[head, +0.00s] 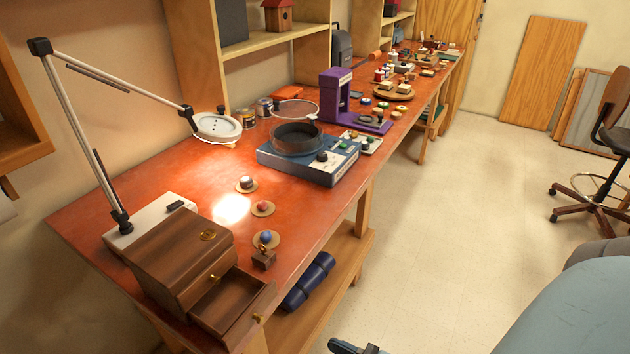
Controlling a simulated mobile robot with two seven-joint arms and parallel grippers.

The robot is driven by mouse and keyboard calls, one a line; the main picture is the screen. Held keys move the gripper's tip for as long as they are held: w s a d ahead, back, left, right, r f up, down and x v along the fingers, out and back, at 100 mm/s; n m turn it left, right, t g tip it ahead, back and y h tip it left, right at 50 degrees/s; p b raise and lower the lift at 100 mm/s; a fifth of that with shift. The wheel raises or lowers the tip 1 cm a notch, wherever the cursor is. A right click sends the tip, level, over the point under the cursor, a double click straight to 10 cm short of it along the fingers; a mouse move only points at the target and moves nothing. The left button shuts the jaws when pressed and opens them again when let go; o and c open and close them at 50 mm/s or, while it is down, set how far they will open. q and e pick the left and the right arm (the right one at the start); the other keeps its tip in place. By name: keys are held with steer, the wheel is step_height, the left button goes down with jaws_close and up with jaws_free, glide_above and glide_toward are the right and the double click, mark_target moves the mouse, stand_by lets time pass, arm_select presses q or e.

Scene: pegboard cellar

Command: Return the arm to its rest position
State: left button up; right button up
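A long red-topped workbench (130,189) runs from the lower left to the far back. A wooden chest (172,262) stands on its near end with a lower drawer (236,312) pulled out. A small brown block (264,260) is beside the drawer. Three small balls sit on round discs: a pale one (246,181), a red one (263,205) and a blue one (266,237).
A jointed lamp (84,135) arches over the bench. A blue machine (312,165) and a purple one (331,97) stand farther back. A pale blue rounded shape (570,315) fills the lower right. A swivel chair (612,130) is at right. The middle floor is clear.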

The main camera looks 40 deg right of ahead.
steer(key=w+a+f+m+g+h, duration=0.1)
steer(key=w+a+f+g+h, duration=0.15)
steer(key=f, duration=0.65)
steer(key=w+a+f+g+h, duration=0.15)
steer(key=f+g, duration=0.25)
steer(key=f, duration=0.4)
step_height(320, 180, up, 11)
steer(key=d+y+p, duration=0.1)
steer(key=p, duration=1.2)
steer(key=shift+d+r, duration=0.15)
steer(key=shift+d, duration=0.1)
steer(key=shift+t, duration=0.25)
